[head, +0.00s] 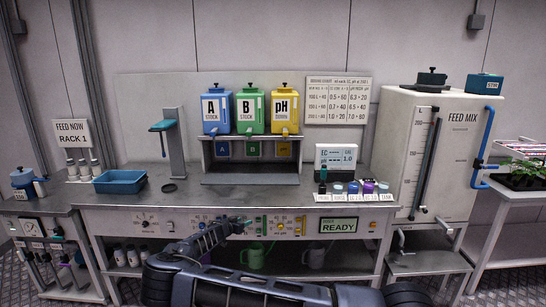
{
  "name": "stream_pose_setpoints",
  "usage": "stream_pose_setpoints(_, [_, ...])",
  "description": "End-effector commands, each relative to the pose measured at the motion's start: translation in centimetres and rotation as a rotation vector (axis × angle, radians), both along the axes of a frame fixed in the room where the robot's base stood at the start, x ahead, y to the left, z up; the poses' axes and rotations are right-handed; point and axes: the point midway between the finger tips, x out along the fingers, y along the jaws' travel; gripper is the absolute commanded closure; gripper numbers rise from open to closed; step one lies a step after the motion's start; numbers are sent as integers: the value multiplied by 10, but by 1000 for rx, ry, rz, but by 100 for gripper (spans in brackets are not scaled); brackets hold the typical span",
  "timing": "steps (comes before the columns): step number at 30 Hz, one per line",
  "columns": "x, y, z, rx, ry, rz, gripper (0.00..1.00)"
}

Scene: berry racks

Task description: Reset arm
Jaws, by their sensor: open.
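My arm reaches in from the bottom of the head view and bends up to the left. My gripper (238,222) is at its far end, in front of the workbench's front panel and below the worktop (245,193). It is open, with nothing seen between its fingers, though it is small and dark here. It appears apart from the bottles and containers on the bench.
Dosing tanks A (215,110), B (250,110) and pH (285,110) stand on a rack. A blue tray (120,182) sits left. Several small bottles stand at the bench's right. A FEED MIX tank (440,150) stands right. The worktop's front middle is clear.

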Motion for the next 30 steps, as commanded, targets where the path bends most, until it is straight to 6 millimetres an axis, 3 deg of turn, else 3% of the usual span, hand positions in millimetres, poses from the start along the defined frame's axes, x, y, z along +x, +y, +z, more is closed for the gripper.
stream_pose_setpoints(3, [2,-32,8,8,66,-66,50])
stream_pose_setpoints(9, [-1,-78,18,16,180,-151,50])
stream_pose_setpoints(20, [-16,-143,41,58,384,-256,50])
stream_pose_setpoints(30, [-38,-206,81,152,576,-320,50])
